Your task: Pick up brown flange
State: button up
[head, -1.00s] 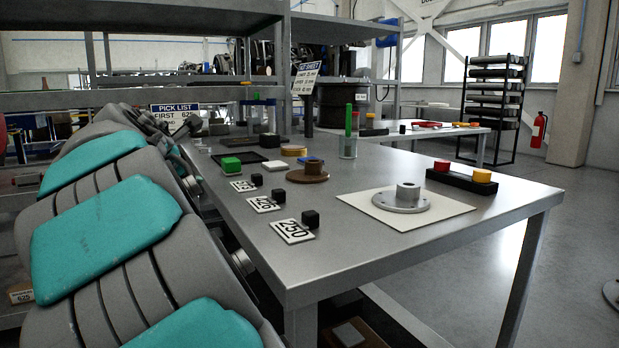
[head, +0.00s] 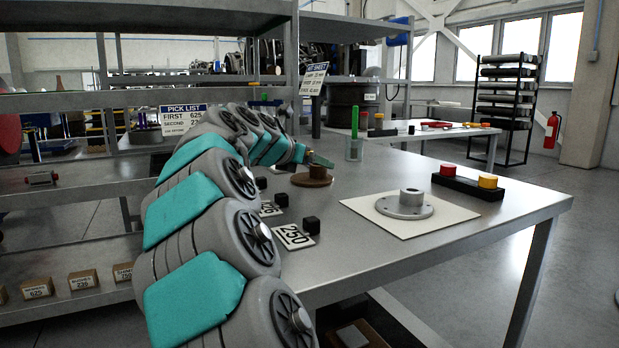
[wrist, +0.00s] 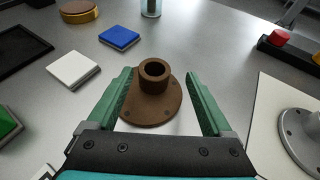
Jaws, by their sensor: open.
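The brown flange (wrist: 151,98) is a round disc with a raised hollow hub, lying flat on the metal table. In the wrist view it lies between the two green fingers of my gripper (wrist: 160,100), which are spread wide on either side of it. In the head view the brown flange (head: 312,178) shows just beyond the end of my arm, and my gripper (head: 318,160) is over it, partly hidden by my wrist. The gripper is open and holds nothing. I cannot tell whether the fingers touch the flange.
A grey flange (head: 404,205) sits on a white sheet (head: 445,227) to the right. A black box (head: 467,187) with red and yellow buttons is behind it. A blue block (wrist: 119,37) and a white block (wrist: 75,70) lie near the flange. A clear cup (head: 354,149) stands behind.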

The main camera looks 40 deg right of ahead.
jog(key=x, duration=0.7)
jog(key=shift+w+f, duration=0.2)
jog(key=shift+w, duration=0.25)
grip_shut()
dwell(1.0)
